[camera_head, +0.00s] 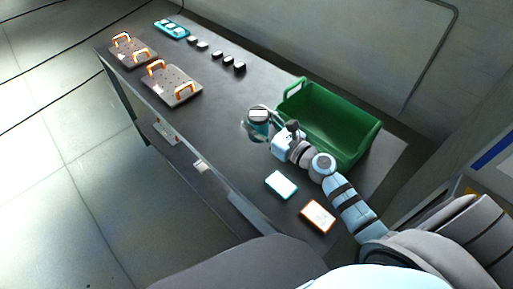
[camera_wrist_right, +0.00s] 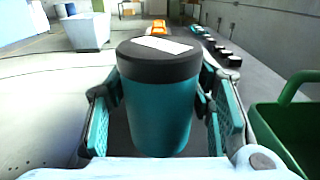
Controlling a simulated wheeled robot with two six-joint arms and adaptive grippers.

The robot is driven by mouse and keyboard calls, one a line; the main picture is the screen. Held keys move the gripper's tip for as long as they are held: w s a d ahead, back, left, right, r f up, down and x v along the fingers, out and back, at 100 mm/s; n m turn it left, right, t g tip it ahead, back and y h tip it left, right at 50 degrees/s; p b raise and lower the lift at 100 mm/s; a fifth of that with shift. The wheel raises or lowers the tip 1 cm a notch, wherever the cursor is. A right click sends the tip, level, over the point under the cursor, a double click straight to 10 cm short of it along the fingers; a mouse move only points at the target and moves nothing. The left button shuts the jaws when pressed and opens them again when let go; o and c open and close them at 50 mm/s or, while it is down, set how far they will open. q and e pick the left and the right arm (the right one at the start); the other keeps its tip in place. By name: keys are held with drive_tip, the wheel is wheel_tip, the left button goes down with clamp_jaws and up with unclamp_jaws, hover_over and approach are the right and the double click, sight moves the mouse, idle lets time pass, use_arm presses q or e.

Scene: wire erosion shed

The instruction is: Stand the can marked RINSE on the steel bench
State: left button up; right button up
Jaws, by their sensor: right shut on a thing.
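A teal can (camera_wrist_right: 160,115) with a dark lid and a white label patch stands upright between the fingers of my right gripper (camera_wrist_right: 158,122) in the right wrist view. The label's writing is too small to read. In the head view the can (camera_head: 258,116) is over the dark bench (camera_head: 215,100), left of the green crate, with my right gripper (camera_head: 262,129) shut around it. I cannot tell whether its base, hidden from view, touches the bench. My left gripper is not in view.
The green crate (camera_head: 325,130) stands close to the right of my right gripper. Two plates with orange handles (camera_head: 172,84) (camera_head: 131,53), several small black blocks (camera_head: 228,62) and a teal tray (camera_head: 171,28) lie farther back. A teal-edged card (camera_head: 281,185) and an orange-edged card (camera_head: 318,215) lie nearer.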

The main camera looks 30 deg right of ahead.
drive_tip(key=f, duration=0.1)
drive_tip(key=f+b, duration=0.1)
drive_tip(key=f, duration=0.1)
drive_tip(key=f+b, duration=0.1)
drive_tip(key=f, duration=0.1)
drive_tip(key=shift+w, duration=0.25)
drive_tip(key=f+b, duration=0.2)
drive_tip(key=f, duration=0.1)
drive_tip(key=f+b, duration=0.1)
drive_tip(key=shift+s+f, duration=0.2)
drive_tip(key=shift+s, duration=0.15)
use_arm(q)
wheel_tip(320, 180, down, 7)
use_arm(e)
drive_tip(key=shift+w+r, duration=0.1)
drive_tip(key=shift+w, duration=0.05)
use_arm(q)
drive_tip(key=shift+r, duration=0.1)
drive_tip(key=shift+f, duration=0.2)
use_arm(e)
drive_tip(key=o, duration=1.4)
drive_tip(key=shift+c, duration=0.2)
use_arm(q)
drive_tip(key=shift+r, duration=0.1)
